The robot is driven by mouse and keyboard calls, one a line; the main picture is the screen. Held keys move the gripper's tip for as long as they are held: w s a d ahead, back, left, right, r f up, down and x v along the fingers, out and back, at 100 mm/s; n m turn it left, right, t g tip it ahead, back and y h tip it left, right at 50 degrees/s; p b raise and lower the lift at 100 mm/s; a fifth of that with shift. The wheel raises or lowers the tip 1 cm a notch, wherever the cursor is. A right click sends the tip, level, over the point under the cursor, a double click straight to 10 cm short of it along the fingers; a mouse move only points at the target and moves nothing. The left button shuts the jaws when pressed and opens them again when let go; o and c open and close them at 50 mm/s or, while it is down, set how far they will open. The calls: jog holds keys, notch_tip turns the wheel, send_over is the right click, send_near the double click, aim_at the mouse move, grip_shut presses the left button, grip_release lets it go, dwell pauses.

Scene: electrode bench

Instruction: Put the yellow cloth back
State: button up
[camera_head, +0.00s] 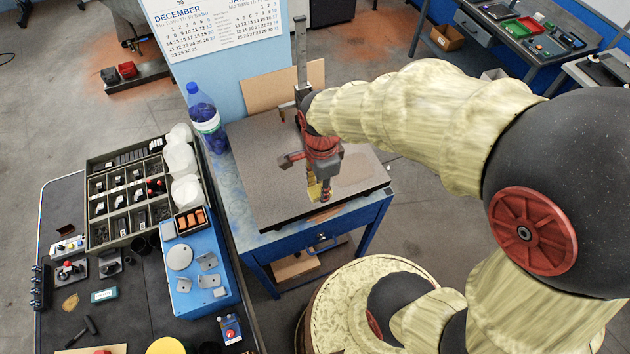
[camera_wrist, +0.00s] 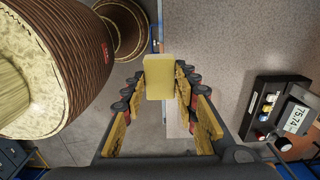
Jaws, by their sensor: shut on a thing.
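The yellow cloth (camera_wrist: 159,77) looks like a small, pale yellow folded block in the wrist view. My gripper (camera_wrist: 159,88) is shut on it, with a finger on each side of it. In the head view my gripper (camera_head: 321,192) points down over the front part of the grey stone plate (camera_head: 265,165), and only a bit of the yellow cloth (camera_head: 313,190) shows at its tips. In the wrist view the cloth overlaps the plate's edge, with floor below. I cannot tell its height above the plate.
A measuring stand (camera_head: 301,60) rises at the back of the plate; its display unit (camera_wrist: 283,113) reads 75.74 in the wrist view. A water bottle (camera_head: 206,118) stands left of the plate. The dark bench at left holds a sorting tray (camera_head: 97,228) and a blue box (camera_head: 183,300).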

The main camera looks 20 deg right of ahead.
jog(key=w+f, duration=0.3)
jog(key=w+d+f, duration=0.1)
jog(key=w+f, duration=0.2)
jog(key=shift+w+d, duration=0.1)
jog(key=shift+w+d+f, duration=0.1)
jog(key=shift+w+f, duration=0.3)
jog(key=shift+f, duration=0.1)
jog(key=shift+w+f, duration=0.1)
jog(key=shift+f, duration=1.45)
jog(key=shift+f, duration=0.15)
jog(key=o, duration=1.1)
